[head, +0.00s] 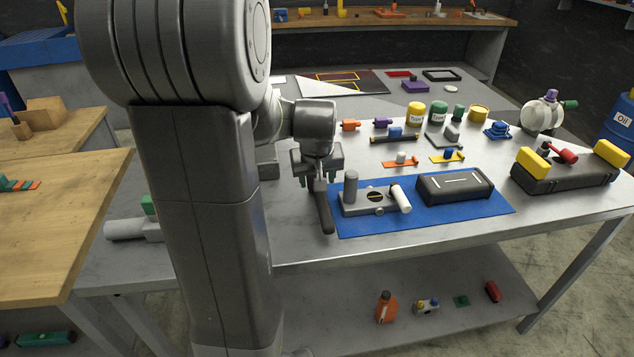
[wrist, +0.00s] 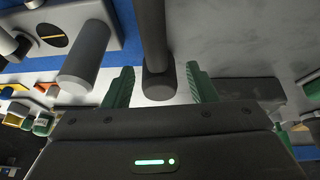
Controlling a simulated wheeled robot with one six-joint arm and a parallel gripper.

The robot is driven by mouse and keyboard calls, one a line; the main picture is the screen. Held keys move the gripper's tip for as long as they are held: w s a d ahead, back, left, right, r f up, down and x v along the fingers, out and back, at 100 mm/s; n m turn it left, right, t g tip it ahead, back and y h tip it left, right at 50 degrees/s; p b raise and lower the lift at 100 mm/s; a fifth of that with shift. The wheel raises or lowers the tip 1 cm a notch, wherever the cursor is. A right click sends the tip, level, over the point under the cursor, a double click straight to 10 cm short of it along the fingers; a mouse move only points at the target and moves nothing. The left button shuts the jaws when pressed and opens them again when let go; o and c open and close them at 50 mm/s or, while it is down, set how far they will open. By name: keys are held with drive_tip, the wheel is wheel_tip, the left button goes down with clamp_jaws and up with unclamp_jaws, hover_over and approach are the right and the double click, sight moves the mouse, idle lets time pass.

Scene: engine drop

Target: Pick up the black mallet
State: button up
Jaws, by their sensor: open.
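The black mallet (head: 324,210) lies on the grey metal workbench, just left of the blue mat, with its handle pointing toward the bench's front edge. My gripper (head: 318,172) is right over its far end and hides that part in the head view. In the wrist view the dark handle (wrist: 150,35) comes down from the top edge to a wider rounded dark end (wrist: 158,82). The two green fingertips of my gripper (wrist: 158,86) are open, one on each side of that end, with gaps showing. I cannot tell whether the fingers are low enough to straddle it.
A grey part with upright and white cylinders (head: 372,206) stands close to the right of the mallet on the blue mat (head: 440,220). A black box (head: 455,186) is further right. Cans and small parts stand behind. A wooden table (head: 45,225) is at left.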

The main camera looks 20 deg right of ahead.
drive_tip(key=shift+s+x, duration=0.2)
drive_tip(key=shift+x, duration=0.95)
drive_tip(key=shift+s+x, duration=0.15)
drive_tip(key=shift+x, duration=0.95)
drive_tip(key=shift+d+f, duration=0.1)
drive_tip(key=shift+f, duration=0.05)
clamp_jaws()
